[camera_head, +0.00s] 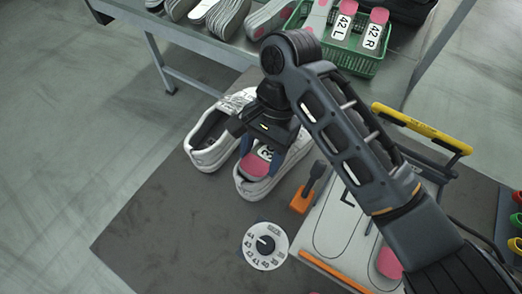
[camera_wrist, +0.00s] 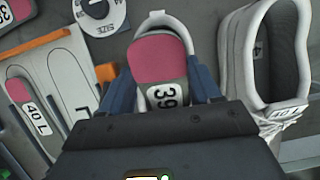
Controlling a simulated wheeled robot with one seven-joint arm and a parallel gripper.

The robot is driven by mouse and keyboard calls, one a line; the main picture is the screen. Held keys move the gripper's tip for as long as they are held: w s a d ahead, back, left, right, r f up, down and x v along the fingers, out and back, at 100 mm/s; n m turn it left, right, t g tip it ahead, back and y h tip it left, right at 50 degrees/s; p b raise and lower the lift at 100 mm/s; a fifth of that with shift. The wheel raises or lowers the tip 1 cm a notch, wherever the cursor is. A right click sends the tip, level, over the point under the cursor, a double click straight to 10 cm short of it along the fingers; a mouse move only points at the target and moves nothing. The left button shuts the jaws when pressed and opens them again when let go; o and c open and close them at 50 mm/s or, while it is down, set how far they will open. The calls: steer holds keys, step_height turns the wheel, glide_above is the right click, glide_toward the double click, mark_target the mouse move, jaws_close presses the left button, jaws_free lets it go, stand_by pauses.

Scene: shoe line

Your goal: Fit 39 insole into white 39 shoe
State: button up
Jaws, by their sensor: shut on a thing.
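The 39 insole (camera_wrist: 162,60) has a pink heel and a grey body with a white 39 label. My gripper (camera_wrist: 163,85) is shut on it, with a blue finger on each side. In the head view my gripper (camera_head: 268,150) is over the right-hand white shoe (camera_head: 244,187), and the insole's pink heel (camera_head: 254,165) shows at that shoe's opening. The shoe's rear collar (camera_wrist: 172,18) shows behind the insole in the wrist view. How deep the insole sits is unclear; its front end is hidden. The other white shoe (camera_head: 205,158) stands to the left, its opening empty.
A size dial (camera_head: 265,246) lies in front on the dark mat (camera_head: 175,225). An orange-based tool (camera_head: 301,200) and a white outline board (camera_head: 335,243) are to the right. A 40 insole (camera_wrist: 30,115) lies there. A green basket (camera_head: 360,65) holds 42 insoles on the back table.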

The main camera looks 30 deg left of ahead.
steer(key=shift+f, duration=0.1)
steer(key=o, duration=1.1)
steer(key=shift+r+p, duration=1.6)
steer(key=shift+p, duration=0.8)
steer(key=shift+r, duration=0.35)
steer(key=shift+r+p, duration=0.8)
steer(key=shift+r, duration=2.3)
